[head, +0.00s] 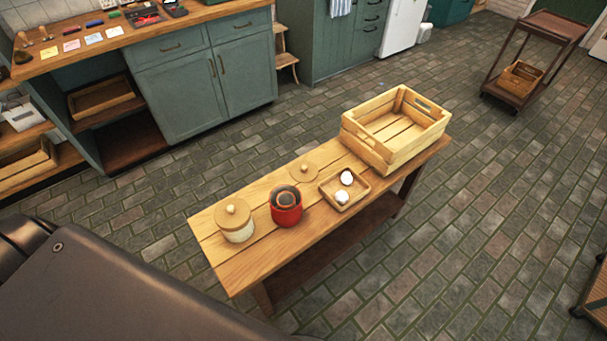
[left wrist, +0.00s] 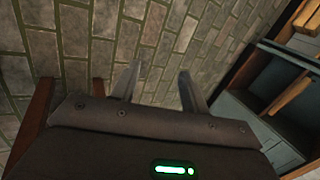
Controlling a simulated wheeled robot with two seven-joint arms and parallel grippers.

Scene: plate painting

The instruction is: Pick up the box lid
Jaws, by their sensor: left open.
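A round wooden lid with a knob (head: 303,170) lies on the wooden bench (head: 205,238), behind a red canister (head: 287,210) in the head view. The canister has no lid on and something brownish inside. A second wooden lid (head: 232,208) sits on a cream jar (head: 240,234) at the bench's left end. My left gripper (left wrist: 158,78) is open and empty in the left wrist view, over the brick floor and apart from both lids. Neither lid shows in that view. My right gripper is not in view.
A small wooden tray (head: 330,200) with two white round objects stands right of the canister. A slatted wooden crate (head: 390,152) stands at the bench's right end. Teal cabinets (head: 190,97) stand behind, with brick floor (head: 250,133) free between.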

